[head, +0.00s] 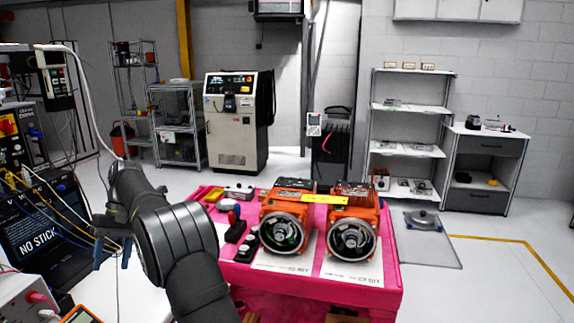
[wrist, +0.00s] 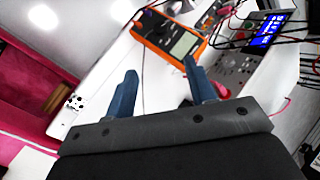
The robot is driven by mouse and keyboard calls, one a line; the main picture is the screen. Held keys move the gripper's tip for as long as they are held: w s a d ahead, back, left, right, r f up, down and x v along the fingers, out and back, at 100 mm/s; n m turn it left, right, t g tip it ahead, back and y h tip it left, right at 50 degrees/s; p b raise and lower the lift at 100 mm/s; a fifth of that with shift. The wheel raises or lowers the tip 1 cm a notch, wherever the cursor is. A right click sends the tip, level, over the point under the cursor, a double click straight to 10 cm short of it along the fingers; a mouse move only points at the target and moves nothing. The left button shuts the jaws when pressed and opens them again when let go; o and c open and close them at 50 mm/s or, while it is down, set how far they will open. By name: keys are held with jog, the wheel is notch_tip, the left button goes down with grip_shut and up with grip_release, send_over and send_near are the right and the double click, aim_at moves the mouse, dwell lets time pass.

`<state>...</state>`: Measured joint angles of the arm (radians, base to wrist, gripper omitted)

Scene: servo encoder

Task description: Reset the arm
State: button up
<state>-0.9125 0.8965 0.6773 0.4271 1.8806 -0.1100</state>
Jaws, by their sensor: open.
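My gripper (head: 112,252) is at the left of the head view, with its blue fingers pointing down over the white bench beside the electronics. The wrist view also shows my gripper (wrist: 160,70) with its two blue fingers spread apart and nothing between them. My dark grey arm rises from the bottom of the head view and bends to the left. An orange multimeter (wrist: 172,40) lies on the white bench beyond the fingertips. It also shows in the head view (head: 82,315), cut off at the bottom edge.
Two orange servo motors (head: 286,222) (head: 353,228) stand on a pink-covered cart (head: 388,290) right of my arm. Shelves and a machine cabinet (head: 232,130) stand farther back.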

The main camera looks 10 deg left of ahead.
jog(key=x, duration=1.7)
jog(key=shift+s+f, duration=0.15)
jog(key=shift+f, duration=0.05)
jog(key=shift+w+d+f+m+g+y, duration=0.1)
jog(key=shift+w+m+g+y, duration=0.1)
jog(key=shift+m+g, duration=0.15)
jog(key=shift+w+d+f+m+g+y, duration=0.1)
jog(key=shift+m+g+y, duration=0.15)
jog(key=shift+m, duration=0.1)
jog(key=m+g+y, duration=0.2)
jog(key=m, duration=0.1)
jog(key=m+g+y, duration=0.1)
jog(key=m+y, duration=0.1)
jog(key=shift+w+d+f, duration=0.1)
jog(key=shift+d+f, duration=0.15)
jog(key=shift+d, duration=0.1)
jog(key=m+y, duration=0.2)
jog(key=m, duration=0.1)
jog(key=m+g+y, duration=0.1)
jog(key=shift+d+f+m+y, duration=0.25)
jog(key=shift+m, duration=0.15)
jog(key=m+y, duration=0.2)
jog(key=m+t+y, duration=0.1)
jog(key=m+y, duration=0.1)
jog(key=shift+s+d+f+m, duration=0.15)
jog(key=shift+s+f+m, duration=0.05)
jog(key=shift+m, duration=0.2)
